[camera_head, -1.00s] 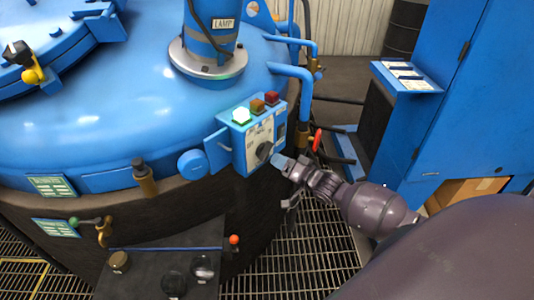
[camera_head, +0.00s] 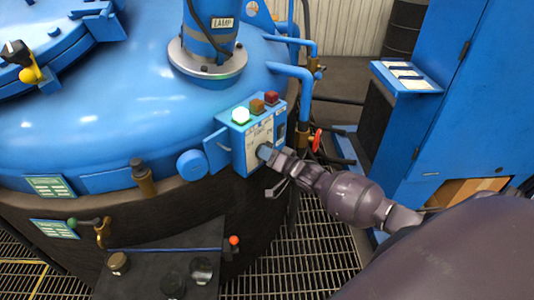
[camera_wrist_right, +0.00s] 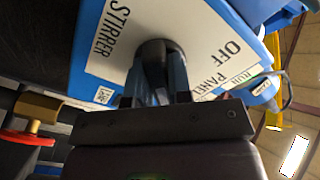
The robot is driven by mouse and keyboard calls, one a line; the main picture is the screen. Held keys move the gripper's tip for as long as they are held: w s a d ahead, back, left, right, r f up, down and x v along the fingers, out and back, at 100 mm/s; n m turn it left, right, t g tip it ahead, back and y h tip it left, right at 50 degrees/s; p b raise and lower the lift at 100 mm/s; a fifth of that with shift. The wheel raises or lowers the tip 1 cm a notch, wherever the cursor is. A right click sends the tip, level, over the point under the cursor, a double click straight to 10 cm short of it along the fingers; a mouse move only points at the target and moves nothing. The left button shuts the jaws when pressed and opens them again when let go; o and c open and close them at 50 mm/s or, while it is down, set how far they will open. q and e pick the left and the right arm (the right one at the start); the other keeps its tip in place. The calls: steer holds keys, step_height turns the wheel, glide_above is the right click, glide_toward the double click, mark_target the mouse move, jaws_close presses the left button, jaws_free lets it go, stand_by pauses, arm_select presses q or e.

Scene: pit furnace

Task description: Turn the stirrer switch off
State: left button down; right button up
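The stirrer switch is a dark round knob (camera_wrist_right: 154,50) on a white plate marked STIRRER and OFF in the right wrist view. It sits on the front of a blue control box (camera_head: 223,152). My right gripper (camera_wrist_right: 163,84) is at the knob, with one finger on each side and the knob's dark grip filling the gap. In the head view the right gripper (camera_head: 268,155) covers most of the knob. The knob's exact pointing direction is hidden by the fingers. My left gripper is not in view.
Amber (camera_head: 257,106) and red (camera_head: 272,98) lamps sit beside the green one. A red valve handle (camera_head: 317,140) and blue pipe (camera_head: 304,90) stand just right of the box. The blue furnace lid (camera_head: 110,110) fills the left. A blue cabinet (camera_head: 480,90) stands at right.

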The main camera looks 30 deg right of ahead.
jaws_close()
steer(key=shift+n, duration=0.4)
steer(key=n, duration=0.2)
steer(key=shift+n+p, duration=0.4)
steer(key=n, duration=0.4)
steer(key=shift+n+p, duration=0.3)
steer(key=shift+p, duration=0.05)
steer(key=n, duration=0.7)
steer(key=shift+n, duration=1.4)
